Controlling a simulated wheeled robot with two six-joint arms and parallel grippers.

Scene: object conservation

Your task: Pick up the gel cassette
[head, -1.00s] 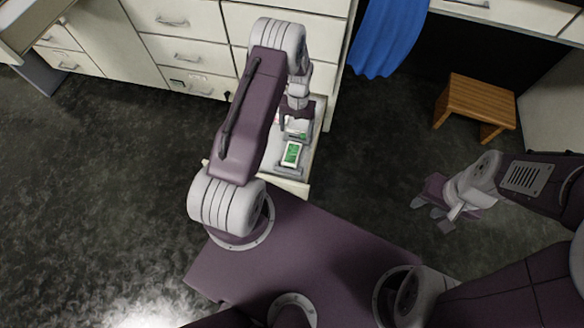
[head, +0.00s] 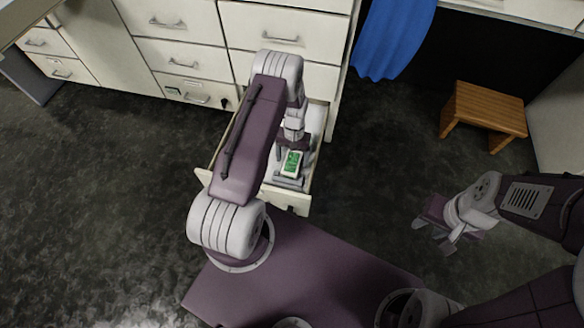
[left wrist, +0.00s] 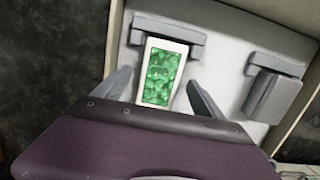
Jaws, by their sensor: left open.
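The gel cassette (head: 292,163), a white-framed flat rectangle with a mottled green face, lies in the open drawer (head: 298,203). In the left wrist view the cassette (left wrist: 161,72) sits at a grey bracket-like holder (left wrist: 180,33), between my two finger tips. My left gripper (head: 292,152) is open over the drawer, a finger on each side of the cassette; in the left wrist view it (left wrist: 160,78) shows a gap on both sides. My right gripper (head: 433,236) is open and empty over the floor, far to the right.
A second grey holder (left wrist: 273,92) stands to the right in the drawer. The drawer walls lie close around my left gripper. Closed cabinet drawers (head: 190,55) stand behind. A blue cloth (head: 393,40) hangs at the back, and a wooden stool (head: 486,110) stands at right. Floor between is clear.

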